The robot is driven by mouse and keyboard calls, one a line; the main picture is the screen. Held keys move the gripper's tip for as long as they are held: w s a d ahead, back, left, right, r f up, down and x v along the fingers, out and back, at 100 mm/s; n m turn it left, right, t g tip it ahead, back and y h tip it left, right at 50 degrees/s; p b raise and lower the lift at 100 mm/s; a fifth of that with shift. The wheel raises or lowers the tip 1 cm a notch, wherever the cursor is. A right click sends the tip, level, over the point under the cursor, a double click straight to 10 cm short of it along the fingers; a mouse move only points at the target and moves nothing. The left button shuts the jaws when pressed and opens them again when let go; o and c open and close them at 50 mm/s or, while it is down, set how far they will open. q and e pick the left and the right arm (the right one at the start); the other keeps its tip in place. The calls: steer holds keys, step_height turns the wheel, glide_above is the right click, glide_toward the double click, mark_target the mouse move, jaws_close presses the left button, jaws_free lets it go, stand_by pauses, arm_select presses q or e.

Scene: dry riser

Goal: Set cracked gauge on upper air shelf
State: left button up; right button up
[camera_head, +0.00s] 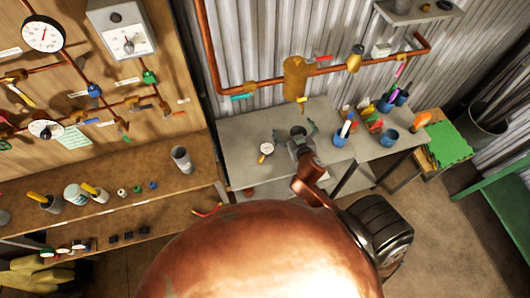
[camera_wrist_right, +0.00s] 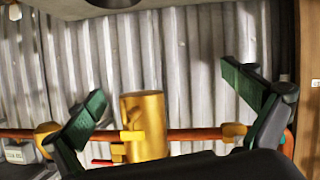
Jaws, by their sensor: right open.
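A small round white-faced gauge (camera_head: 266,149) lies on the grey workbench (camera_head: 240,128); any crack is too small to see. My right gripper (camera_head: 296,130) is over the bench, just right of the gauge, with its fingers spread and nothing between them. In the right wrist view, its two green-padded fingers (camera_wrist_right: 163,88) are wide apart, facing the corrugated wall and a brass cylinder (camera_wrist_right: 143,125) on the copper pipe. A grey shelf (camera_head: 440,14) is on the wall at the upper right; I cannot tell if it is the upper air shelf. My left gripper is out of view.
A copper pipe (camera_head: 330,68) with a brass cylinder and valves runs along the wall behind the bench. Blue cups (camera_head: 389,137) and tools stand on the bench's right. A wooden panel (camera_head: 100,60) with gauges and a brown shelf (camera_head: 150,195) with jars are at left.

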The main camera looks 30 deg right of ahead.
steer(key=w+a+r+n+t+y, duration=0.35)
steer(key=w+a+r, duration=0.3)
steer(key=r, duration=0.35)
steer(key=w+a+r+n+y, duration=0.2)
steer(key=a+n+y, duration=0.3)
steer(key=a+y, duration=0.45)
steer(key=n+g+h+p, duration=0.15)
steer(key=g+h, duration=0.45)
steer(key=g, duration=0.7)
glide_toward(266, 152)
steer(key=f, duration=0.1)
steer(key=p+x, duration=0.1)
steer(key=x, duration=0.7)
steer(key=shift+w+a+p, duration=0.2)
steer(key=shift+p, duration=0.1)
steer(key=shift+c, duration=0.3)
